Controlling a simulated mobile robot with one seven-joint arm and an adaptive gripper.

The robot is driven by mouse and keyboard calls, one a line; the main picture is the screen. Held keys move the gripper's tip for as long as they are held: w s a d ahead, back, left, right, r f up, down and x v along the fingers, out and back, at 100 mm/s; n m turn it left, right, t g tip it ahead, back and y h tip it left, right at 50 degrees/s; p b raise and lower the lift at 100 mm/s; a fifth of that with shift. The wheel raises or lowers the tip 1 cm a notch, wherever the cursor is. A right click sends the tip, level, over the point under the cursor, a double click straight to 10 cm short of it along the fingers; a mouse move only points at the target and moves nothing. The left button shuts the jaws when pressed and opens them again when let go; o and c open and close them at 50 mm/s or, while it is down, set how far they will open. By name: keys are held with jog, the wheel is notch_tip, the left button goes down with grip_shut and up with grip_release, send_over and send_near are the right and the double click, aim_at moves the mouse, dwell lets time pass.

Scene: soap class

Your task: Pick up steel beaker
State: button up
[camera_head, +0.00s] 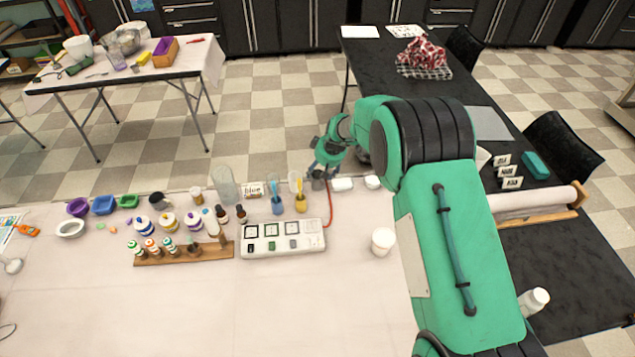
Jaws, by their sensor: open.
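A small grey metallic cup (318,182), which looks like the steel beaker, stands near the back edge of the pale table. It is very small in this view, and my gripper partly covers it from above. My gripper (319,172) is at the end of my green arm, pointing down just over the cup. Its fingers are open, and they are too small to tell whether they touch the cup or straddle it.
White dishes (342,184) stand close to the right of the cup. Blue (278,206) and yellow (301,204) cups holding tools stand to its left. A white panel (283,240) with a red cable lies in front.

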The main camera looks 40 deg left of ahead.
aim_at(318, 174)
jog(key=shift+b+x, duration=0.45)
jog(key=shift+x, duration=2.05)
jog(key=shift+s+d, duration=0.1)
jog(key=shift+s, duration=0.05)
jog(key=c, duration=1.2)
jog(key=shift+o, duration=0.2)
notch_tip(318, 174, up, 10)
jog(key=p, duration=0.1)
jog(key=shift+p, duration=0.3)
